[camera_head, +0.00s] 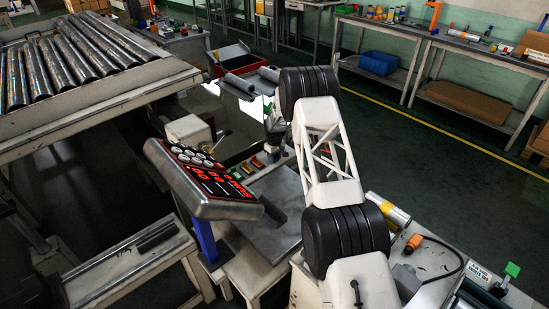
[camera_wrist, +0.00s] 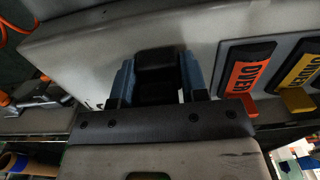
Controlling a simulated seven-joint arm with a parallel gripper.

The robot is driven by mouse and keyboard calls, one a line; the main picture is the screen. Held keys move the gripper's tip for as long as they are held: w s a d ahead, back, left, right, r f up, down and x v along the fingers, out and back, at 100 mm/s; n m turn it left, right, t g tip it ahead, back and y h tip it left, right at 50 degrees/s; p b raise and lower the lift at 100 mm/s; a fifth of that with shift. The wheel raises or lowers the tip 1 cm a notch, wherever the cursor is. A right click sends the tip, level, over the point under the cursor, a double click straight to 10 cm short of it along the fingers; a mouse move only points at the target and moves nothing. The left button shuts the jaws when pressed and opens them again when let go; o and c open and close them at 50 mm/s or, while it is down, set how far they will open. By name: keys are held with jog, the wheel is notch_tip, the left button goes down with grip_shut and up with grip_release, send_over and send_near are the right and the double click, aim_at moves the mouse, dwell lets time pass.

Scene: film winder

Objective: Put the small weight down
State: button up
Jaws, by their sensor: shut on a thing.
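My gripper (camera_wrist: 157,78) shows in the wrist view with its two blue fingers shut on a dark, blocky thing (camera_wrist: 160,62), which I take to be the small weight. The fingers and the dark wrist bar hide part of it. Behind it is a pale flat surface (camera_wrist: 85,42); I cannot tell whether the weight touches it. In the head view my arm hides most of the gripper, and I cannot make out the weight there.
An orange "OVER" plate (camera_wrist: 247,78) and a yellow one (camera_wrist: 303,68) are right of the gripper. In the head view, a scale with a red lit display (camera_head: 208,180) and grey platform (camera_head: 275,215) stands left of my arm. A roller table (camera_head: 85,60) is at the upper left.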

dwell(0.3)
jog(key=o, duration=1.1)
jog(key=shift+r, duration=6.1)
